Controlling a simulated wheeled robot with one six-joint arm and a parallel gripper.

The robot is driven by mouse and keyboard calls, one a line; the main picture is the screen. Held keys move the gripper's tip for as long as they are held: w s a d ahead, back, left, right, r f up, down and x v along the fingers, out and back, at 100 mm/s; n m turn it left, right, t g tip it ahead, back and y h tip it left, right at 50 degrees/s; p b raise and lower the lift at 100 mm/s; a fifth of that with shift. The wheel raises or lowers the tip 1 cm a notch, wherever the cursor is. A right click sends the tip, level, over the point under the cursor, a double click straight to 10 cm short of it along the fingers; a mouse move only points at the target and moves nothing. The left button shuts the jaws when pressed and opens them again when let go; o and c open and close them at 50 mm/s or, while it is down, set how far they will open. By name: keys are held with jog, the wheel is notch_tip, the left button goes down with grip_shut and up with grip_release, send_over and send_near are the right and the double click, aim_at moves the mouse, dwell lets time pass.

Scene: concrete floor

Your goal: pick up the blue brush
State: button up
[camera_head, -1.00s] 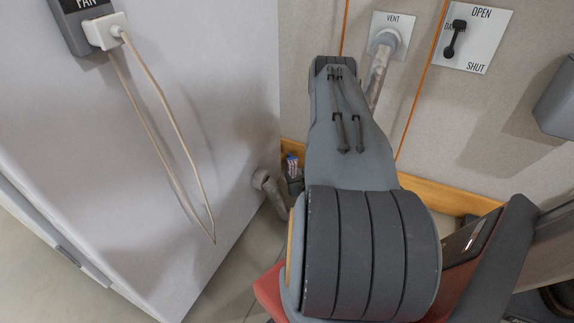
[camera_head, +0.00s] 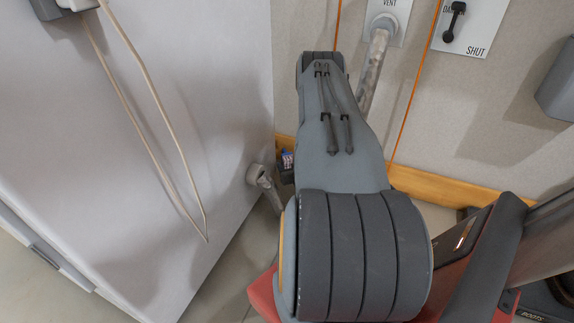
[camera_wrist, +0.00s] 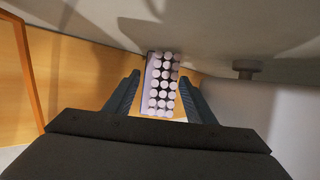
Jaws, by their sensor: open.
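The brush (camera_wrist: 160,86) shows in the wrist view as a narrow block with rows of pale round bristle tufts facing the camera and a purplish side. It stands between the two dark fingers of my gripper (camera_wrist: 160,79). The gripper is open, with a finger on each side of the brush; I cannot tell whether either touches it. In the head view, a small blue and pale patch that looks like the brush (camera_head: 287,159) shows at the left edge of my arm, near the wooden skirting. My arm hides most of the gripper there.
A large pale cabinet (camera_head: 170,130) with a hanging cable (camera_head: 150,100) stands left. A grey pipe fitting (camera_head: 262,180) juts from it near the brush. The wall behind has a vent pipe (camera_head: 373,75), a damper plate (camera_head: 464,25) and wooden skirting (camera_head: 445,190).

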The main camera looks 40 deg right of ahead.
jog(key=c, duration=1)
jog(key=shift+r, duration=0.15)
